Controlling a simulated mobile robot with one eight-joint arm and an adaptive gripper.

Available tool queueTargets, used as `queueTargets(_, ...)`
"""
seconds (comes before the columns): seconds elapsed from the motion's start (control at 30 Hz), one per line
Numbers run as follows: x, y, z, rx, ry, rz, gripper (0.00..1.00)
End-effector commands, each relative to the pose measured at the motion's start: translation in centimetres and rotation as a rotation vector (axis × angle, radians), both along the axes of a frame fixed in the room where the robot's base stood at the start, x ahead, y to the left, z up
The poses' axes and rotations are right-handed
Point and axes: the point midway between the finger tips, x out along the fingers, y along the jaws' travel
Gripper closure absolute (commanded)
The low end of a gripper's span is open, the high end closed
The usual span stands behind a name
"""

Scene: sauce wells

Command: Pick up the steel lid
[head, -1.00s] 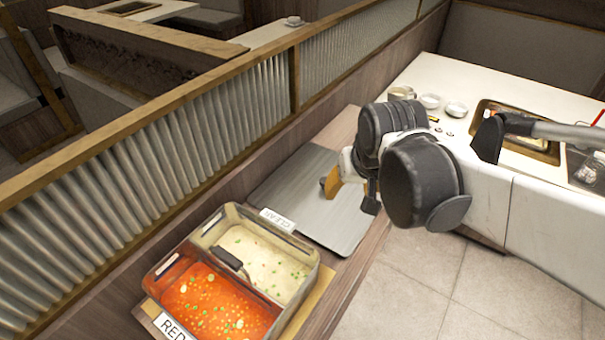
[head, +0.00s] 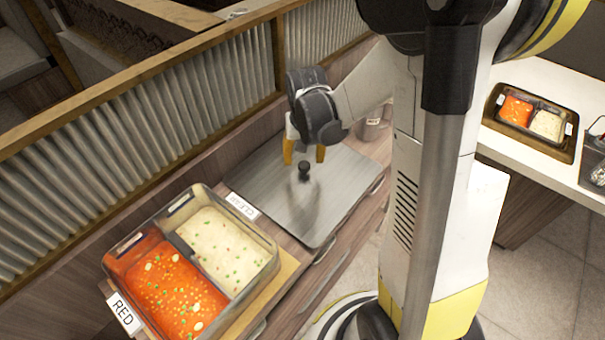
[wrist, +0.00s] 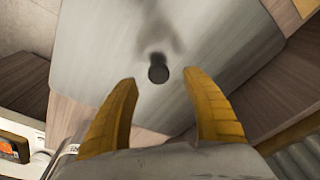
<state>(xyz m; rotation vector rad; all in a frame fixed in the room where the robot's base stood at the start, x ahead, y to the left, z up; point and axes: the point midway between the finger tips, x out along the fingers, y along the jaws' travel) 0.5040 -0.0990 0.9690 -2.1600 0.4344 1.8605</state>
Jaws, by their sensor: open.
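The steel lid (head: 335,185) is a flat brushed-metal plate lying on the wooden counter, with a dark round knob (head: 304,170) standing near its middle. My gripper (head: 304,153) is above the lid, with its yellow fingers apart and pointing down near the knob. In the wrist view my gripper (wrist: 163,88) is open and empty. The lid (wrist: 220,35) fills much of that view, and the knob (wrist: 158,74) shows just beyond the gap between the fingertips. Nothing is held. In the head view the fingers sit behind and above the knob; the exact height gap is unclear.
A two-part pan (head: 265,265) of red and pale sauce stands beside the lid, with a CLEAR label (head: 242,206) and a RED label (head: 124,313). A ribbed partition (head: 205,105) runs behind the counter. Another sauce pan (head: 532,116) sits on the white counter at right.

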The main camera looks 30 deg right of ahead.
Motion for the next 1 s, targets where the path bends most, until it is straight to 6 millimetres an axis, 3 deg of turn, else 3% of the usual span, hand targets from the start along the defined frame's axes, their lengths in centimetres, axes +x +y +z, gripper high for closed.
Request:
queueTargets(0.37,0.5,-0.4,-4.9,0.0,-0.001,0.0,0.43)
queueTargets(0.6,0.6,-0.5,-5.1,0.0,-0.001,0.0,0.43)
queueTargets(0.67,0.6,-0.5,-5.1,0.0,-0.001,0.0,0.57)
queueTargets(0.8,0.6,-0.5,-5.1,0.0,-0.001,0.0,1.0)
queueTargets(1.0,0.6,-0.5,-5.0,0.0,-0.001,0.0,1.0)
